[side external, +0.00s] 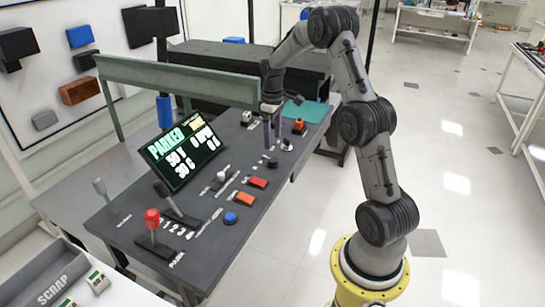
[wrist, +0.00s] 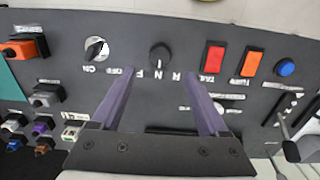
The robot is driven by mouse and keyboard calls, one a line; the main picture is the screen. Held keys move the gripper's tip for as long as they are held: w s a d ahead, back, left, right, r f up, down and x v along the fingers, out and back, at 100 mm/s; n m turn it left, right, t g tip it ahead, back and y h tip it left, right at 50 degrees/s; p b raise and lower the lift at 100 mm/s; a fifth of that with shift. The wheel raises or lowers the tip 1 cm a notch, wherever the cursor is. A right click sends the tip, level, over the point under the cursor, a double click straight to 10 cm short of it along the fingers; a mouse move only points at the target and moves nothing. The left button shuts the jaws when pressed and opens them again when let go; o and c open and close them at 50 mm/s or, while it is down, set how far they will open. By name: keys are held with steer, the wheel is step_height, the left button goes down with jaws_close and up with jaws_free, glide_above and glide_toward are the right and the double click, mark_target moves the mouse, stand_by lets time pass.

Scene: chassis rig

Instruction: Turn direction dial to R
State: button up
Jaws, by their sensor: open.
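The direction dial (wrist: 160,55) is a round black knob on the dark panel in the wrist view, with small letters F, N and R printed beside it. A pale mark on it seems to point at the middle letter, N. My gripper (wrist: 158,75) is open and empty, its two purple fingers apart on either side of the dial's column in the picture. The fingertips do not visibly touch the dial. In the side view my gripper (side external: 272,133) points down above the far part of the panel.
An ON/OFF knob (wrist: 96,49) is left of the dial. Red (wrist: 213,59) and orange (wrist: 252,63) switches and a blue button (wrist: 285,67) are to its right.

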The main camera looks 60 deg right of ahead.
mark_target(273, 159)
step_height(273, 159, down, 8)
steer(key=shift+f, duration=0.1)
stand_by(0.4)
jaws_close()
